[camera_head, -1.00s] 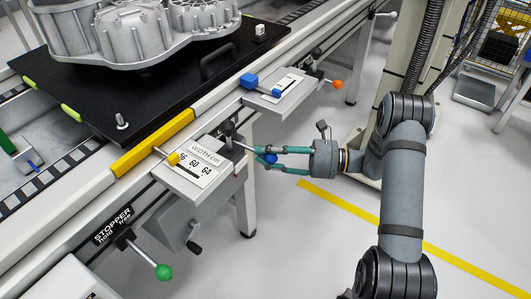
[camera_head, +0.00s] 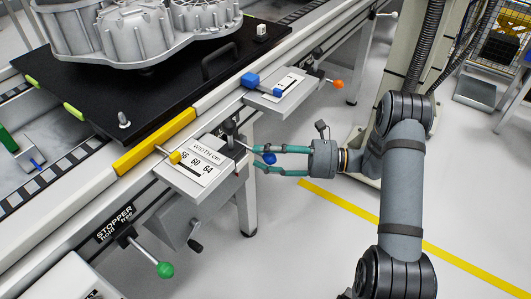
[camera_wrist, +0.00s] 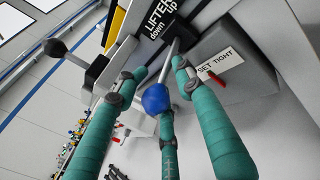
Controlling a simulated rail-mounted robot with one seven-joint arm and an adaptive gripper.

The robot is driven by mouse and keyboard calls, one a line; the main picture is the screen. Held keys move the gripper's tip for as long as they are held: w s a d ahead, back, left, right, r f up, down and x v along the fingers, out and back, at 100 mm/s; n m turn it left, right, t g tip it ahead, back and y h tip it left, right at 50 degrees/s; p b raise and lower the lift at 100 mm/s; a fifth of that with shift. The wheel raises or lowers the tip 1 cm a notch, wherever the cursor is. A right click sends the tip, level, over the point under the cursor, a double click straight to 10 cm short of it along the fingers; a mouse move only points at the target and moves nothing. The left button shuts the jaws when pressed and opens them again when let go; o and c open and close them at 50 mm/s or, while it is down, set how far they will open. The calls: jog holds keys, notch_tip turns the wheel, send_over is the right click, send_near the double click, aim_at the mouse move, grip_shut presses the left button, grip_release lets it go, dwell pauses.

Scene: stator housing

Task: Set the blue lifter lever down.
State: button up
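The blue lifter lever shows as a blue ball knob (camera_head: 269,158) beside the machine's front edge in the head view. In the wrist view the blue knob (camera_wrist: 155,98) sits on a grey rod that runs up to a black plate (camera_wrist: 160,22) reading "LIFTER down up". My gripper (camera_head: 252,158) has teal fingers reaching in from the right, on both sides of the lever. In the wrist view the fingertips (camera_wrist: 160,70) are apart, with the rod between them, and a third teal finger shows below the knob. I cannot tell which mark the lever stands at.
The width panel (camera_head: 197,167) and green stopper knob (camera_head: 165,270) are near. Open floor lies at the right.

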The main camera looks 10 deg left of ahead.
jog(key=shift+o, duration=1.4)
jog(key=shift+s+a+g, duration=0.3)
jog(key=shift+w, duration=0.1)
jog(key=shift+w+d, duration=0.15)
jog(key=shift+d, duration=0.4)
jog(key=w+d, duration=0.1)
jog(key=d, duration=1)
jog(key=shift+w, duration=0.25)
jog(key=shift+a, duration=0.15)
jog(key=a, duration=0.3)
jog(key=s+a, duration=0.1)
jog(key=a, duration=0.7)
jog(key=shift+s+a, duration=0.2)
jog(key=shift+s, duration=0.05)
